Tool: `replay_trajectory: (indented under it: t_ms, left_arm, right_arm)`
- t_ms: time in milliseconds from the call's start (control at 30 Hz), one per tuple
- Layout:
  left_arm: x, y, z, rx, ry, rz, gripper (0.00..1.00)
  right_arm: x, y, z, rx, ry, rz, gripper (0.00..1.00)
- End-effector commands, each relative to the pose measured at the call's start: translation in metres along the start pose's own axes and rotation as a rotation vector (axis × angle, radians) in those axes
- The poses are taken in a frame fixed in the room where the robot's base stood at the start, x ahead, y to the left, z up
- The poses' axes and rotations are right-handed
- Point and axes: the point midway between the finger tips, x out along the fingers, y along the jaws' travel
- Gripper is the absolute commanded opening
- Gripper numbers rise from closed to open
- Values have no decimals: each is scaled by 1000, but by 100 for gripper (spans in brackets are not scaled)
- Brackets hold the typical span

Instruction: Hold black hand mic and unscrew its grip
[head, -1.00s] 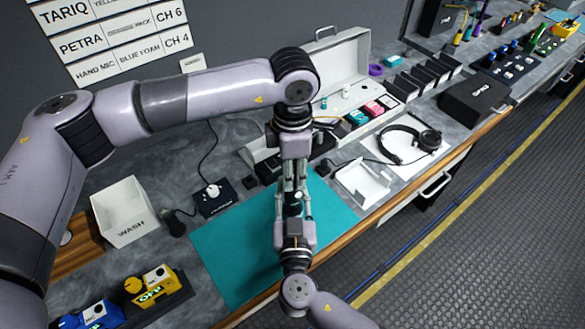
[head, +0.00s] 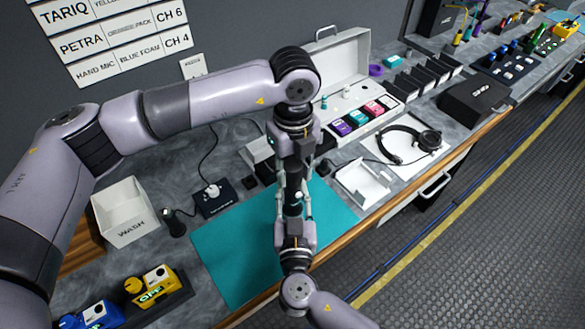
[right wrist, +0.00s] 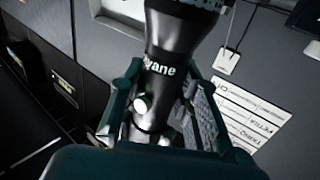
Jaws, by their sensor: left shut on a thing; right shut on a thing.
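The black hand mic (head: 293,180) is upright between my two grippers, above the teal mat (head: 240,250). My left gripper (head: 293,162) comes from above and is shut on the mic's upper part; its fingertips are hard to make out. My right gripper (head: 295,207) comes from below and is shut on the lower body, one finger on each side. In the right wrist view the mic (right wrist: 172,45) runs up between the right fingers (right wrist: 158,115), with white lettering ending in "vane" and a round pale button. The joint of the grip is not clear.
A white bin marked WASH (head: 122,212) and blue and yellow packs (head: 150,285) stand at left. Behind are an open white case (head: 335,65) and coloured packs (head: 358,118). A white tray (head: 362,183) and headphones (head: 410,140) lie to the right. The mat around the mic looks clear.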

Motion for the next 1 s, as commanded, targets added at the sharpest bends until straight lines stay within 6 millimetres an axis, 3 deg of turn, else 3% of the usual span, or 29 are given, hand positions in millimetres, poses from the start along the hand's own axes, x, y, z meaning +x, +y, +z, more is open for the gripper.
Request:
replay_trajectory:
  t_ms: [100, 300, 1000]
  left_arm:
    - [0, -1, 0, -219, 0, -3, 0]
    - [-1, -1, 1, -461, 0, -4, 0]
    - [-2, -1, 1, -465, -1, -5, 0]
  right_arm:
    - [0, 0, 0, -1, 0, -1, 0]
    - [0, -1, 0, -1, 0, -1, 0]
    - [0, -1, 0, 0, -1, -1, 0]
